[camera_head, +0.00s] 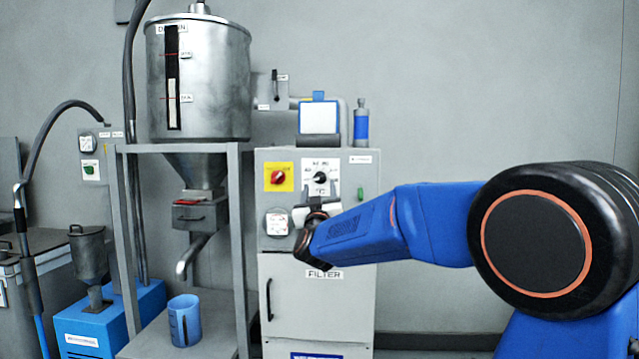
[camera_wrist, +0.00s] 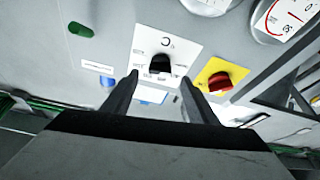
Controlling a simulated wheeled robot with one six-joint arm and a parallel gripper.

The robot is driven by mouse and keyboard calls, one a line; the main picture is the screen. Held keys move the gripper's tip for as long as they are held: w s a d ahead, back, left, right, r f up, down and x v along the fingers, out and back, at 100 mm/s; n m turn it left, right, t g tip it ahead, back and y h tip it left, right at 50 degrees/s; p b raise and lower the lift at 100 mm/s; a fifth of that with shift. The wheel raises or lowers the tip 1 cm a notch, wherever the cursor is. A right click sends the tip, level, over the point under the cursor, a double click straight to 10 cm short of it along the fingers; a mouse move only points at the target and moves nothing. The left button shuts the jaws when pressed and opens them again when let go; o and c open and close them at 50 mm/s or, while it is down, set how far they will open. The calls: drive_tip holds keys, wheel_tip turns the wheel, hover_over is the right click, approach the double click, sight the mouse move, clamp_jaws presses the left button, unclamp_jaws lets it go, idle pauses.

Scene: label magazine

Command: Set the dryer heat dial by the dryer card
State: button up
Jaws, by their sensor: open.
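The heat dial is a black knob (camera_head: 320,177) on a white scale plate on the grey dryer cabinet. In the wrist view the knob (camera_wrist: 160,64) sits between and beyond my fingertips, its plate printed with marks too small to read surely. My gripper (camera_head: 317,200) is in front of the cabinet just below the knob. In the wrist view my gripper (camera_wrist: 160,82) is open, with one dark finger on each side of the knob; I cannot tell whether they touch it. A clipboard-like white card (camera_head: 318,117) with a blue clip stands on the cabinet top; its text is not readable.
A red rotary switch on a yellow plate (camera_head: 279,177) is left of the dial, with a green button (camera_head: 360,194) to its right. A round gauge (camera_head: 278,223) is below the switch. A blue bottle (camera_head: 361,124) stands on top. A steel hopper (camera_head: 198,80) stands left.

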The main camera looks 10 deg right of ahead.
sight(320, 180)
drive_tip(key=shift+x, duration=2.6)
drive_tip(key=c, duration=1.1)
drive_tip(key=shift+o, duration=0.2)
drive_tip(key=shift+a+m, duration=0.1)
drive_tip(key=shift+m, duration=0.5)
drive_tip(key=m+g+h, duration=0.1)
drive_tip(key=m+h, duration=0.2)
drive_tip(key=m, duration=0.2)
drive_tip(key=shift+a, duration=0.1)
drive_tip(key=shift+m+g+h, duration=0.4)
drive_tip(key=shift+m+h, duration=0.15)
drive_tip(key=shift+m, duration=0.65)
drive_tip(key=shift+m+g+h, duration=0.4)
drive_tip(key=shift+m+h, duration=0.15)
drive_tip(key=shift+m, duration=1.05)
